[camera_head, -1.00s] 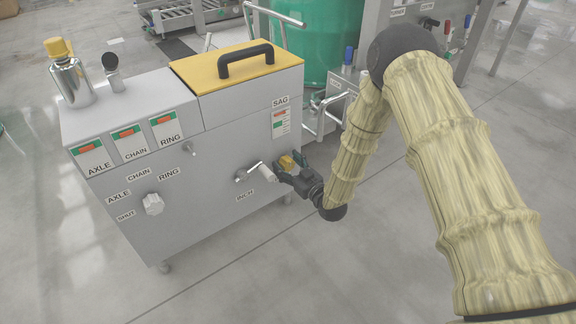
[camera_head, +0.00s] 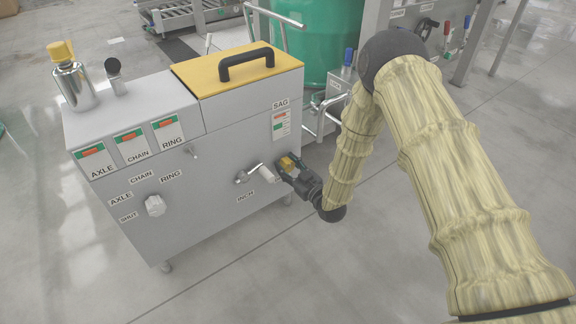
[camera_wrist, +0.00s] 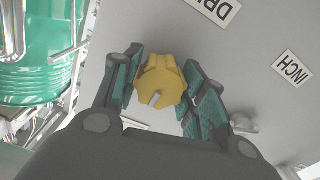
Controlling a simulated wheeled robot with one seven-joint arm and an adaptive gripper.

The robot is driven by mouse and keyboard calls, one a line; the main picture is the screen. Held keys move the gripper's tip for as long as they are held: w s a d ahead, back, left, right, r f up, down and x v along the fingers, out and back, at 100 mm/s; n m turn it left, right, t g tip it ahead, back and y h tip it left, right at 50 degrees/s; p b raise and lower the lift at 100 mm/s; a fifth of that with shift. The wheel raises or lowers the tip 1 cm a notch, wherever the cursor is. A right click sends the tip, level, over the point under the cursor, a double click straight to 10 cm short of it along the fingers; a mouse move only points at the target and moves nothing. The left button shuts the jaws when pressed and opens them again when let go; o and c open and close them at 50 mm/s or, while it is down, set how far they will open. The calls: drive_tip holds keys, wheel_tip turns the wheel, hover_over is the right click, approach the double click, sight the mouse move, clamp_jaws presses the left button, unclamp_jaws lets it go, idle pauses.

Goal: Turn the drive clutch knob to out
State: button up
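The yellow drive clutch knob (camera_head: 286,162) is on the right part of the grey cabinet front, mostly hidden by my gripper in the head view. In the wrist view the ribbed yellow knob (camera_wrist: 161,76) has a pale pointer mark toward the bottom of the picture. My gripper (camera_wrist: 163,72) has one green-padded finger on each side of the knob, and both pads appear to touch its sides. My gripper (camera_head: 291,170) also shows in the head view, low against the panel. The label starting "DRI" (camera_wrist: 214,8) is cut off, and no "out" mark is readable.
The INCH crank (camera_head: 255,174) sticks out just left of my gripper, with its INCH label (camera_wrist: 291,70) in the wrist view. A green drum (camera_head: 315,45) and pipework stand behind the cabinet.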

drive_tip(key=o, duration=0.5)
drive_tip(key=shift+c, duration=0.2)
drive_tip(key=v, duration=1.2)
drive_tip(key=s+d+f+m+g+h+p, duration=0.2)
drive_tip(key=s+d+f+m+g+h, duration=0.25)
drive_tip(key=s, duration=0.55)
drive_tip(key=s+d+f+m+g+h+p, duration=0.25)
drive_tip(key=s+d+f, duration=0.25)
drive_tip(key=s+f, duration=0.35)
drive_tip(key=s+d+r+m+g+h+p, duration=0.1)
drive_tip(key=s+d+m+g+h+p, duration=0.2)
drive_tip(key=s, duration=0.8)
drive_tip(key=s+d+r+g, duration=0.1)
drive_tip(key=s+d+g, duration=0.25)
drive_tip(key=s, duration=0.85)
wheel_tip(320, 180, up, 38)
drive_tip(key=g+p, duration=0.1)
drive_tip(key=p, duration=3.7)
drive_tip(key=shift+s+f+h, duration=0.2)
drive_tip(key=shift+s+h, duration=0.05)
drive_tip(key=shift+h, duration=0.05)
